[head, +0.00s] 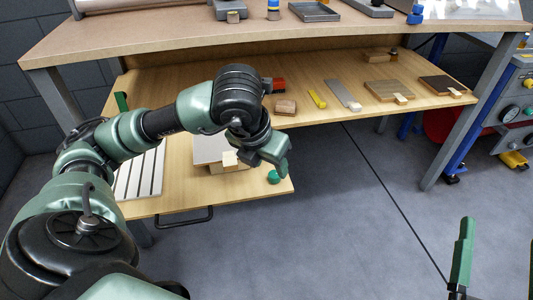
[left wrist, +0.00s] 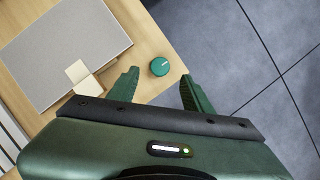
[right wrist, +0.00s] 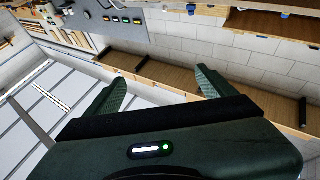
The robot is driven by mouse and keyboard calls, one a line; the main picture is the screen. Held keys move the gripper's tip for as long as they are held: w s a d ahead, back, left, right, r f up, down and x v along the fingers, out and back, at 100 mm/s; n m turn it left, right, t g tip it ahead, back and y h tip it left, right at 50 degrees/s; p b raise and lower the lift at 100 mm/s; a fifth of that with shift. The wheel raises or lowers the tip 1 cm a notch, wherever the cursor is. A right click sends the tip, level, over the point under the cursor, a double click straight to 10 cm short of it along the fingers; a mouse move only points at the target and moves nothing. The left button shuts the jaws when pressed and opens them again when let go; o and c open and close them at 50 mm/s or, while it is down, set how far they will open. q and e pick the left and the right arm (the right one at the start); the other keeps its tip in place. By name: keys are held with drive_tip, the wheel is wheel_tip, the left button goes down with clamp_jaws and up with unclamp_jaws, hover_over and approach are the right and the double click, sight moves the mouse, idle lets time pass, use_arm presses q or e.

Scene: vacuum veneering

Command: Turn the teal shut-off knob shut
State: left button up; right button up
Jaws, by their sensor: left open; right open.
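The teal knob (head: 273,177) sits near the right front corner of the pull-out wooden board. In the left wrist view the round knob (left wrist: 159,67) has a pale mark on its top and lies beyond and between the two fingertips. My left gripper (left wrist: 158,78) is open and empty, pointing down at the knob and apart from it. In the head view the left gripper (head: 272,160) hangs just above the knob. My right gripper (right wrist: 160,80) is open and empty, away from the board; one green finger shows at the lower right of the head view.
A grey panel (left wrist: 65,45) with a pale wooden block (left wrist: 80,72) lies beside the knob. White slats (head: 140,175) lie at the board's left. A shelf (head: 300,90) above holds several small pieces. Floor (head: 350,220) to the right is clear.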

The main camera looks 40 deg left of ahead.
use_arm(q)
drive_tip(key=shift+p+v, duration=0.35)
drive_tip(key=shift+v, duration=1.1)
use_arm(e)
drive_tip(key=shift+w+d+f+g+h, duration=0.1)
drive_tip(key=shift+w+f+g+h, duration=0.1)
drive_tip(key=shift+f+g, duration=0.4)
drive_tip(key=shift+w+f+g+h, duration=0.2)
drive_tip(key=shift+f+g, duration=0.05)
drive_tip(key=shift+f, duration=0.6)
drive_tip(key=shift+w+d+f+g+h, duration=0.1)
drive_tip(key=shift+w+f+g+h, duration=0.1)
drive_tip(key=shift+f+g, duration=0.4)
drive_tip(key=shift+f, duration=0.1)
